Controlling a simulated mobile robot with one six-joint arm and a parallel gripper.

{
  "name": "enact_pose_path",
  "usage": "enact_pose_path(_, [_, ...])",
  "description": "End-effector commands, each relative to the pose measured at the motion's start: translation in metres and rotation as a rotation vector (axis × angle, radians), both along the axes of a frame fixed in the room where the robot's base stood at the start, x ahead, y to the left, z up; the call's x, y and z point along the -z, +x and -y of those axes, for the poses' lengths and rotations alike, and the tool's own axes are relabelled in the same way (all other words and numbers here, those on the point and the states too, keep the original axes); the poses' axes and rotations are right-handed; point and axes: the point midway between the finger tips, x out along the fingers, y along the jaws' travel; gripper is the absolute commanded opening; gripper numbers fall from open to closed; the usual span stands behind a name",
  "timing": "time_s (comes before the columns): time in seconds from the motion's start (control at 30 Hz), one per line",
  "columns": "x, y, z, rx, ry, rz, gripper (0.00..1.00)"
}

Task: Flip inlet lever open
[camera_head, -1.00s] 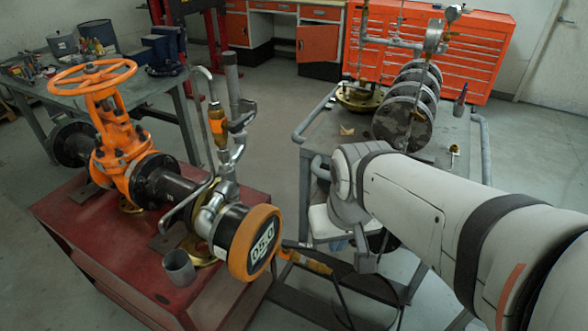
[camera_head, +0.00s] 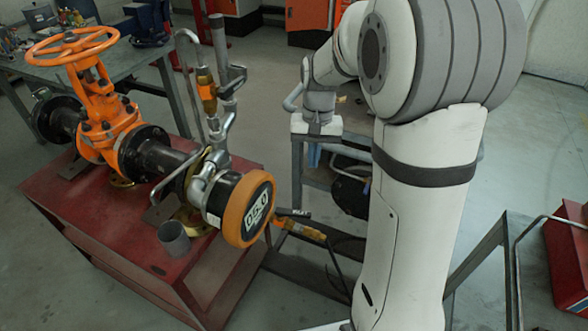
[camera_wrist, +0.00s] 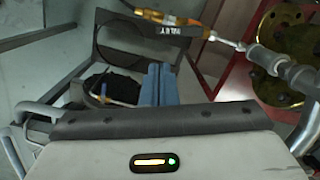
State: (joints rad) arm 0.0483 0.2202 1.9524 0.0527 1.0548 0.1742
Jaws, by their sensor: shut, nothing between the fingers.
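A gate valve with an orange handwheel (camera_head: 72,46) stands on the red bench at left in the head view. An orange fitting (camera_head: 207,90) sits on the upright pipe beside it. A yellow-orange bar (camera_head: 302,231) shows beside the orange-rimmed end disc (camera_head: 250,208). In the wrist view, a yellow-orange piece (camera_wrist: 172,20) with a black label joins a silver rod and grey pipe fittings (camera_wrist: 272,62). I cannot tell which part is the inlet lever. My gripper (camera_wrist: 160,85) is shut and empty, apart from these parts; its fingertips are small in the head view.
The red bench (camera_head: 100,235) holds the valve assembly and a grey cup (camera_head: 174,238). A grey cart stands behind my arm, partly hidden. A workbench (camera_head: 120,68) is at the back left. Grey floor is open between benches. A red box (camera_head: 568,255) is at far right.

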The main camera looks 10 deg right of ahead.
Motion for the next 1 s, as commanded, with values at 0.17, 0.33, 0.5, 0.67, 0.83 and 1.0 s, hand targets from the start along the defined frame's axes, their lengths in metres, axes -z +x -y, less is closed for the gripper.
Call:
enact_pose_path(0.17, [0.049, 0.047, 0.006, 0.066, 0.013, -0.091, 0.0])
enact_pose_path(0.33, [0.078, 0.069, 0.009, 0.103, 0.019, -0.139, 0.0])
enact_pose_path(0.5, [0.092, 0.075, 0.009, 0.116, 0.02, -0.155, 0.0])
enact_pose_path(0.67, [0.111, 0.069, 0.007, 0.115, 0.02, -0.158, 0.0])
enact_pose_path(0.83, [0.146, 0.061, 0.004, 0.113, 0.02, -0.158, 0.0])
enact_pose_path(1.0, [0.182, 0.053, 0.0, 0.112, 0.019, -0.158, 0.0])
